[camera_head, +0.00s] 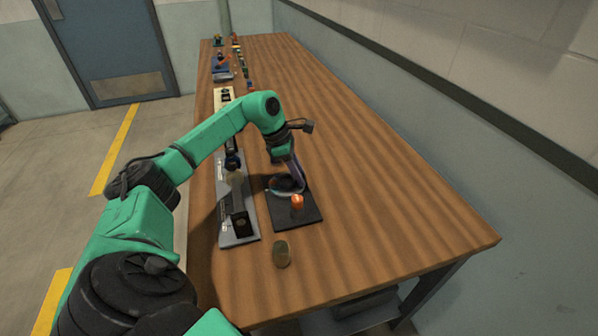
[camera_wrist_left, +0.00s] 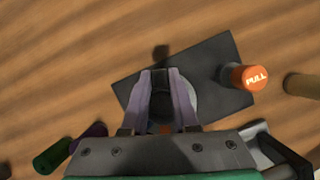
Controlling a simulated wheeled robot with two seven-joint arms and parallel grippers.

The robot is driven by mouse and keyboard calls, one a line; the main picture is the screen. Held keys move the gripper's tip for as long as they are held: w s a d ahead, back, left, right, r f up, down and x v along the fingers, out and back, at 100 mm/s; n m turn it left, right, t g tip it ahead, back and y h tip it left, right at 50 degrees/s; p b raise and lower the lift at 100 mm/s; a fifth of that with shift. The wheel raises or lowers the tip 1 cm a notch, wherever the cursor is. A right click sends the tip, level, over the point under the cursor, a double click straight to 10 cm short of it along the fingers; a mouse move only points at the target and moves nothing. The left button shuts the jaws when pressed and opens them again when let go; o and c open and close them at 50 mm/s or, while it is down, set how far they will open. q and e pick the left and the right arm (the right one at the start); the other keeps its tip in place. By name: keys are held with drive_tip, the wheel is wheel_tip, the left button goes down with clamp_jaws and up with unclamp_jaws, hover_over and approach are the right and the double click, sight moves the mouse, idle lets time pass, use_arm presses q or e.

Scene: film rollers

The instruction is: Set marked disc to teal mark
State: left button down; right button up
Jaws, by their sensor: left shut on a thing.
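A dark square plate (camera_head: 312,216) lies on the wooden table and carries a round disc (camera_head: 283,185), mostly behind my gripper. In the left wrist view the disc's pale grey edge (camera_wrist_left: 190,97) shows between and beside the fingers. An orange-topped knob marked PULL (camera_head: 297,202) stands on the plate beside the disc; it also shows in the left wrist view (camera_wrist_left: 252,77). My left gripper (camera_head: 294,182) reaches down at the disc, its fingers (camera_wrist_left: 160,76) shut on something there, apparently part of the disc. I cannot make out the teal mark. My right gripper is out of view.
A grey rail fixture with a black block (camera_head: 240,224) lies left of the plate. An olive cylinder (camera_head: 281,254) stands near the front. The table's right side is clear.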

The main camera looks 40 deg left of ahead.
sight(280, 178)
use_arm(q)
drive_tip(key=m, duration=0.1)
drive_tip(key=m+g, duration=0.1)
drive_tip(key=m, duration=0.1)
drive_tip(key=s+m, duration=0.1)
drive_tip(key=shift+s+d+r+m+g+h, duration=0.1)
drive_tip(key=shift+d+r+m+g+h, duration=0.1)
drive_tip(key=shift+d+m+g+h, duration=0.15)
drive_tip(key=shift+m, duration=0.25)
drive_tip(key=c, duration=0.7)
unclamp_jaws()
drive_tip(key=shift+s+f, duration=0.1)
drive_tip(key=shift+a, duration=0.1)
drive_tip(key=v, duration=1.4)
drive_tip(key=shift+a+r+p, duration=0.2)
drive_tip(key=shift+r+p, duration=0.05)
drive_tip(key=shift+p, duration=0.1)
drive_tip(key=shift+f, duration=0.1)
